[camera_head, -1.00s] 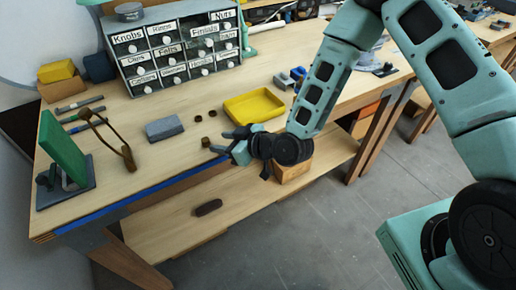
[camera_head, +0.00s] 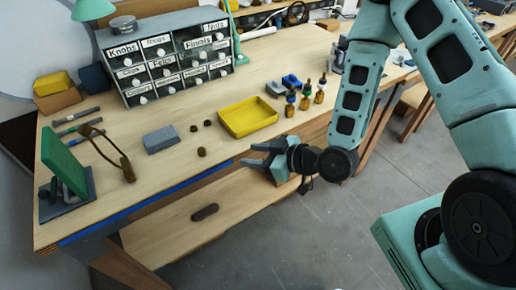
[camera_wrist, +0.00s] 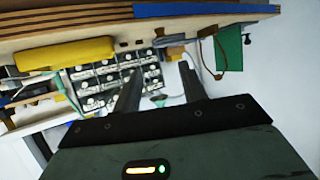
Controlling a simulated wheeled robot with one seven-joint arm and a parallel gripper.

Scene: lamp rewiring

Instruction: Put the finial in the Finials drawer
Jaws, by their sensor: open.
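Several small dark brown pieces lie on the workbench, among them a round one (camera_head: 202,152) near the front edge and a pair (camera_head: 199,126) behind it. I cannot tell which, if any, is the finial. The grey drawer cabinet (camera_head: 165,25) stands at the back of the bench, and it also shows upside down in the wrist view (camera_wrist: 112,72). The drawer labelled Finials (camera_head: 199,44) is in its right-hand column and appears shut. My gripper (camera_head: 250,155) is open and appears empty, at the bench's front edge, right of the round piece. Its spread fingers show in the wrist view (camera_wrist: 160,72).
A yellow tray (camera_head: 262,128) and a grey block (camera_head: 160,140) lie on the bench. Small bottles (camera_head: 305,96) stand right of the tray. A green panel on a stand (camera_head: 64,158) and a brown bent frame (camera_head: 126,168) are at left. A lower shelf (camera_head: 165,228) runs below.

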